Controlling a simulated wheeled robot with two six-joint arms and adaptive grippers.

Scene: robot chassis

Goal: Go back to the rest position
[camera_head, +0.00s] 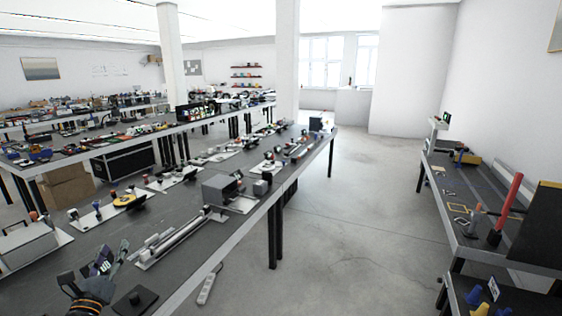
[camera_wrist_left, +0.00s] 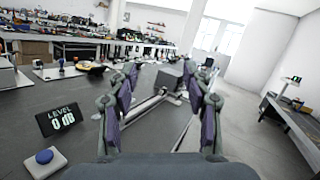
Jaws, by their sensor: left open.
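My left gripper (camera_head: 112,262) is at the lower left of the head view, above the near end of the long dark table (camera_head: 235,240). In the left wrist view the gripper (camera_wrist_left: 168,78) shows two jointed fingers with purple pads, spread apart with nothing between them. Beyond the fingers are a grey box (camera_wrist_left: 168,76) and a pale rail device on the table. My right gripper is in neither view.
A black "LEVEL 0 dB" display (camera_wrist_left: 61,118) and a blue button on a white base (camera_wrist_left: 44,158) stand left of the gripper. A power strip (camera_head: 209,286) lies on the floor. A side table (camera_head: 465,215) stands right, across open floor.

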